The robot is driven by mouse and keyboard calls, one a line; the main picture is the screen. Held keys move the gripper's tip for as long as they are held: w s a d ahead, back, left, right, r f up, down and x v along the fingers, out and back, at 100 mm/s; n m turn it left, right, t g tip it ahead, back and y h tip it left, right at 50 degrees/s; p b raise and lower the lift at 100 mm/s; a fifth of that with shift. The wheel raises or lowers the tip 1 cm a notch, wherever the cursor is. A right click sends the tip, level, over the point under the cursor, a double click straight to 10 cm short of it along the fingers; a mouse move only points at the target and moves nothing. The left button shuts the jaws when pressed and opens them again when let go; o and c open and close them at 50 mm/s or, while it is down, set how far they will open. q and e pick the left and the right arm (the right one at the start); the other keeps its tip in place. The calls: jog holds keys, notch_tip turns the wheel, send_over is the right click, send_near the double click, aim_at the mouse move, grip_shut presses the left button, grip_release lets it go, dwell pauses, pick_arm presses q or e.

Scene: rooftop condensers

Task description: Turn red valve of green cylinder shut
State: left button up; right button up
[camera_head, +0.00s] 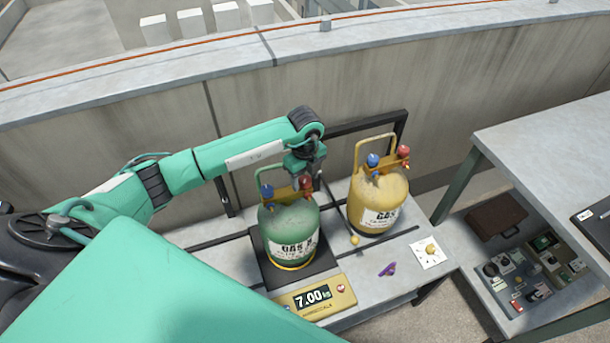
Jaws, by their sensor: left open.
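The green gas cylinder (290,228) stands upright on a black scale plate (261,262) in the middle of the view. Its red valve (306,184) is on the right of its top, and its blue valve (267,191) is on the left. My left arm reaches in from the left, and my left gripper (308,182) points down at the red valve, open. The fingertips are small and partly hidden, so I cannot tell whether they touch the valve. My right gripper is not in view.
A yellow cylinder (379,197) with blue and red valves stands close on the right. The scale display (313,297) reads 7.00 in front. A purple item (387,269) and a white card (428,252) lie on the bench. A grey table (545,135) stands at the right.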

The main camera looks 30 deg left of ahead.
pick_arm(q)
jog(key=c, duration=1)
jog(key=shift+o, duration=0.2)
